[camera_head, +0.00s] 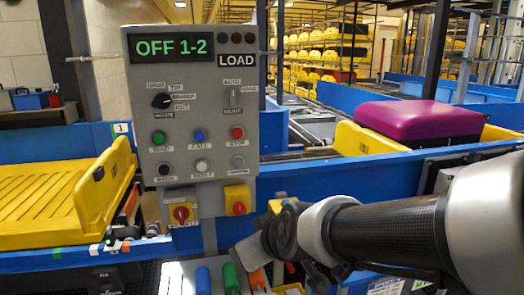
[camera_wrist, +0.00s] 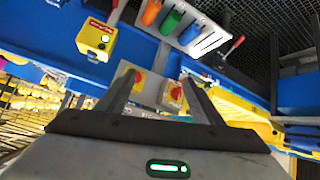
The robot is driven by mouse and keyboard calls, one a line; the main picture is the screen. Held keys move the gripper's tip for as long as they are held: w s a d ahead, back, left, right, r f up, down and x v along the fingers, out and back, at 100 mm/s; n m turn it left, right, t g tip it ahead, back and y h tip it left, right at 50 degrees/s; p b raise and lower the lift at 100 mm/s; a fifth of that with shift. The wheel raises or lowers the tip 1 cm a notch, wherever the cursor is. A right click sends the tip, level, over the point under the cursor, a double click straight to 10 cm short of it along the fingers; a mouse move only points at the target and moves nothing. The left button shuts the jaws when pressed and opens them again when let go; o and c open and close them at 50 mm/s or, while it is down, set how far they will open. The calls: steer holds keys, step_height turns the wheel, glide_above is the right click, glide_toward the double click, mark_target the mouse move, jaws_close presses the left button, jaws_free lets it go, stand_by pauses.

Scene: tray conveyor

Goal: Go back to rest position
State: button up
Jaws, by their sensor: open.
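My arm (camera_head: 385,235) reaches in from the right in the head view, its end low and just right of the control panel's foot. My gripper (camera_wrist: 159,76) shows in the wrist view with its two dark fingers apart and nothing between them. The grey control panel (camera_head: 222,135) stands upright at the middle, its display reading OFF 1-2.
A rack with green (camera_head: 231,278), blue (camera_head: 203,281) and orange (camera_head: 257,279) handles lies below the panel. A yellow tray (camera_head: 60,200) is at left. A purple case (camera_head: 418,122) rests on a yellow tray at right. Blue conveyor walls (camera_head: 345,177) run behind my arm. A yellow box (camera_wrist: 97,40) shows in the wrist view.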

steer(key=s+d+r+m+g+h, duration=0.15)
steer(key=s+d+m, duration=0.25)
steer(key=s+d, duration=0.4)
steer(key=s+d+r+m+g+h, duration=0.1)
steer(key=s+d+m+g+h, duration=0.15)
steer(key=s+d, duration=0.55)
step_height(320, 180, up, 14)
steer(key=p, duration=1.4)
steer(key=shift+w+a+m+t, duration=0.15)
steer(key=shift+a+m+t, duration=0.05)
steer(key=shift+m+t, duration=0.15)
